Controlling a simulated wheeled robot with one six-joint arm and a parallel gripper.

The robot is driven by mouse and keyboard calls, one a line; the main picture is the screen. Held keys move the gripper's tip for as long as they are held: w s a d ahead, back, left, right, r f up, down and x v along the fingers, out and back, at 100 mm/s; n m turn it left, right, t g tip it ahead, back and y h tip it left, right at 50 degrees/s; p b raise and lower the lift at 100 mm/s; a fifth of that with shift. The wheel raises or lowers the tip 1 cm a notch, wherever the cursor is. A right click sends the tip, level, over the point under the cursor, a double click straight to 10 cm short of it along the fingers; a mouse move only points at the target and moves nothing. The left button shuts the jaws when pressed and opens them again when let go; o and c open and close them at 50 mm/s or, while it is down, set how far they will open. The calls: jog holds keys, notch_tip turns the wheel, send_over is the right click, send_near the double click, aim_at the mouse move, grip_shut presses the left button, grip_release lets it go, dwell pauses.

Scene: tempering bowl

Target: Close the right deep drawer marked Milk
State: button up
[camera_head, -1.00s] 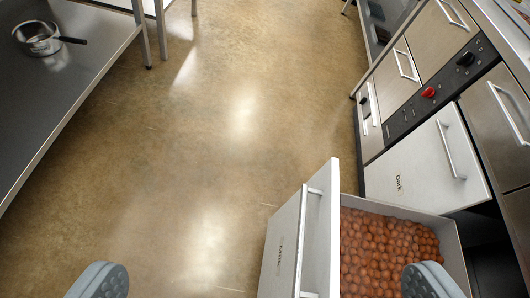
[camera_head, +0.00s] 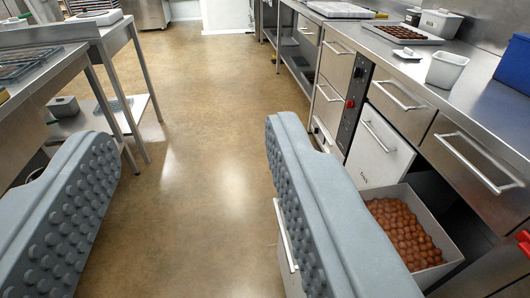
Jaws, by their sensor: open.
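The deep drawer (camera_head: 432,213) stands pulled out from the right-hand counter, at the lower right. It holds many round brown pieces (camera_head: 405,232). Its front panel, with a bar handle (camera_head: 285,237), is mostly hidden behind my right finger; its marking cannot be read in this view. My gripper (camera_head: 195,150) is open and empty, with its two grey studded fingers wide apart over the floor. The right finger overlaps the drawer front in the picture; I cannot tell whether they touch.
A white-fronted drawer marked Dark (camera_head: 378,148) sits just beyond the open one. Steel drawers (camera_head: 470,160) line the counter above. A white tub (camera_head: 446,69) stands on the worktop. Steel tables (camera_head: 110,40) stand at the left. The floor aisle (camera_head: 215,130) between is clear.

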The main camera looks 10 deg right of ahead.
jog(key=shift+w+f, duration=0.15)
jog(key=shift+w, duration=0.05)
jog(key=c, duration=0.4)
jog(key=w+f+n+g, duration=0.1)
jog(key=w+f, duration=0.1)
jog(key=w+f+n+g, duration=0.1)
jog(key=w, duration=0.1)
jog(key=w+f+n+g, duration=0.1)
jog(key=w+f, duration=0.1)
jog(key=shift+w+a+f, duration=0.3)
grip_shut()
jog(key=w+f+n+g+h, duration=0.1)
jog(key=w+f+n+g, duration=0.35)
jog(key=w+f, duration=0.45)
jog(key=n+g+h, duration=0.8)
jog(key=n+g, duration=0.2)
send_near(282, 230)
jog(key=shift+n, duration=0.25)
jog(key=d, duration=0.2)
jog(key=d+f, duration=0.1)
jog(key=d, duration=0.1)
jog(key=d+f, duration=0.1)
jog(key=d, duration=0.2)
jog(key=shift+s+d+f, duration=0.1)
jog(key=shift+f, duration=0.15)
jog(key=shift+d, duration=0.6)
